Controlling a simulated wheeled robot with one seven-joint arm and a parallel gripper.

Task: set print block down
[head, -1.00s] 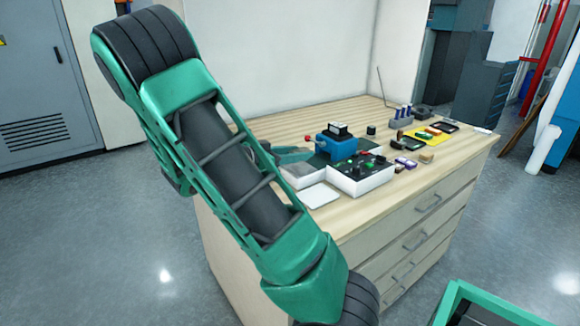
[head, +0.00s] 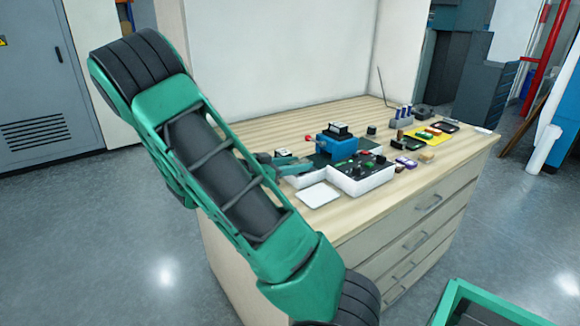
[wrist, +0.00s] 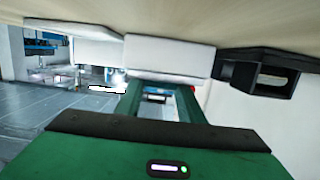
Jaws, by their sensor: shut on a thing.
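My gripper (head: 298,165) is low over the left part of the work table, beside the blue device with a black top (head: 338,143). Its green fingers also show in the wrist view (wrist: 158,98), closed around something. The print block in the jaws is mostly hidden in the head view, and I cannot make out its outline. In the wrist view a pale block (wrist: 168,57) shows beyond the finger ends. I cannot tell whether it is the held block or a thing on the table, nor whether the held block touches the surface below.
A white flat pad (head: 318,196) lies at the table's near edge, next to a white box with a dark control panel (head: 358,177). A yellow tray (head: 427,135) and several small items stand to the right. Bare wood (head: 265,128) shows at the back left.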

